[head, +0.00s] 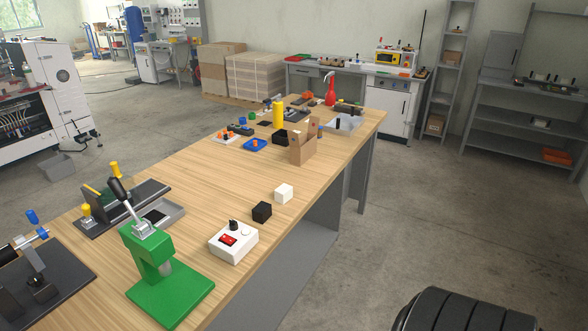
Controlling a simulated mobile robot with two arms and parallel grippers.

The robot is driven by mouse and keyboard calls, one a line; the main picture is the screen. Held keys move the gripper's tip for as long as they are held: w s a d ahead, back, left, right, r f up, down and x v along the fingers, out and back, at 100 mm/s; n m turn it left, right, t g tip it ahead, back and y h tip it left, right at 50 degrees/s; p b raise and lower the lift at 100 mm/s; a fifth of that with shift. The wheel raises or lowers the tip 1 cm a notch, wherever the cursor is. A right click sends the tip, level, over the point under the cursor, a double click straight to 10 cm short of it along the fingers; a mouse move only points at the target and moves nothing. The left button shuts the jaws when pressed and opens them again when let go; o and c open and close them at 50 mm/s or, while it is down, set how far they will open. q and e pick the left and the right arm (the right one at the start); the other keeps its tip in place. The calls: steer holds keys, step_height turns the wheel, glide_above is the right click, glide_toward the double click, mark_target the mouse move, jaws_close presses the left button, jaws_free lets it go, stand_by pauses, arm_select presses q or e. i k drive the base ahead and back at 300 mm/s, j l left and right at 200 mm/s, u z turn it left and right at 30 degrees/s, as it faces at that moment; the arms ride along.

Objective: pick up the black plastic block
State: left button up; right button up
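The black plastic block (262,212) is a small dark cube resting on the wooden workbench top (205,190), close to its right-hand long edge. A white block (284,193) of similar size lies just behind it to the right, with a small gap between them. A white control box (233,242) with a red switch and a black knob sits in front of the black block, a little to the left. Neither of my grippers shows in the head view.
A green press (165,275) with a lever stands at the near end of the bench. A cardboard box (303,148), yellow bottle (278,115) and small trays crowd the far half. Bare wood lies left of the block. Open floor (400,220) runs along the bench's right side.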

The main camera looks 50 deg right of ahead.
mark_target(262, 212)
steer(key=z, duration=1.35)
steer(key=i+l, duration=0.6)
steer(key=i, duration=0.15)
